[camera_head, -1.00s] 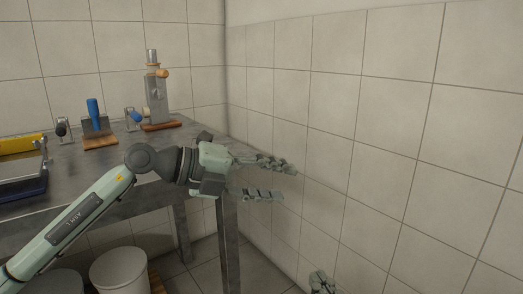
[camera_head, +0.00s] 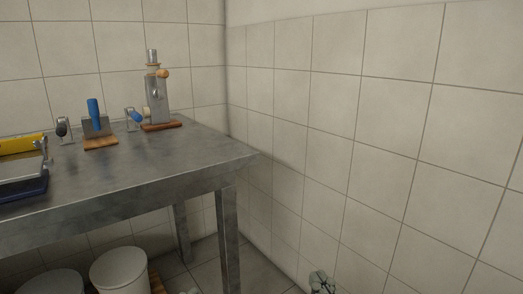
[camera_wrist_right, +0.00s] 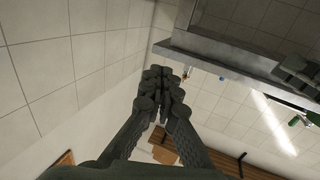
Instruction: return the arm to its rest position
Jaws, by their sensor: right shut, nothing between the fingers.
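My right gripper (camera_head: 322,282) shows only as grey-green fingertips at the bottom edge of the head view, in front of the tiled wall. In the right wrist view the right gripper (camera_wrist_right: 162,80) has its two fingers together, shut and empty. The underside and edge of a metal table (camera_wrist_right: 215,55) lie beyond it there, apart from the fingers.
The steel table (camera_head: 150,172) stands at the left, with a bottling device (camera_head: 157,103), a blue-handled tool (camera_head: 94,112) and a dark blue tray (camera_head: 22,190) on it. White buckets (camera_head: 120,270) stand below. The tiled wall (camera_head: 370,130) bounds the right side.

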